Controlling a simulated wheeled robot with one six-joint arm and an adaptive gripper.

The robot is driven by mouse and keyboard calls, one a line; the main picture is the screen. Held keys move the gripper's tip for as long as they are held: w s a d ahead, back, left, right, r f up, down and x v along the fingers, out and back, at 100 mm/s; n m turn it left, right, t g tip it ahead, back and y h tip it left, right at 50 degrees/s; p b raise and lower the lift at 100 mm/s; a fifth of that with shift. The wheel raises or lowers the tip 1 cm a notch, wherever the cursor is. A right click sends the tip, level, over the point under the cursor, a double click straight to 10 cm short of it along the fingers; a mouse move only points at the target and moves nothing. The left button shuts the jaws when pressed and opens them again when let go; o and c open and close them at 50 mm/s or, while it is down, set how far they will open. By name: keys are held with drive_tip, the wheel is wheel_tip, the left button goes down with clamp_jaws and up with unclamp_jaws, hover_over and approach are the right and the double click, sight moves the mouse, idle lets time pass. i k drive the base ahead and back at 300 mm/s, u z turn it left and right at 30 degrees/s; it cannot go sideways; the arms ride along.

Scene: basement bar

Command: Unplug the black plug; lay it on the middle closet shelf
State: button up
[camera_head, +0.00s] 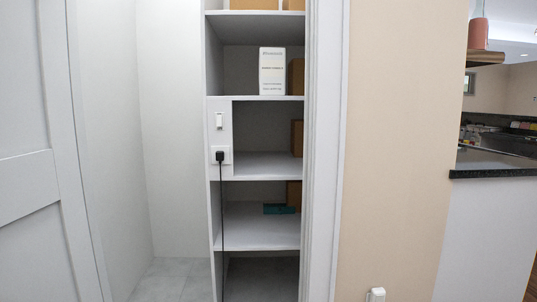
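The black plug (220,155) sits in a white wall socket (227,150) on a white panel at the left side of the closet shelves. Its black cord (222,230) hangs straight down from it, past the lower shelves. The shelf level with the plug (265,166) has a bare white surface, with a brown box (297,137) at its right. My gripper is not in view.
A white switch (219,121) is above the socket. A white box (272,71) stands on the shelf above. A dark teal item (280,209) lies on the shelf below. A white door (40,150) is at left; door trim (325,150) borders the shelves at right.

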sight(220, 156)
drive_tip(key=z, duration=0.5)
drive_tip(key=i, duration=1.35)
drive_tip(key=u, duration=0.5)
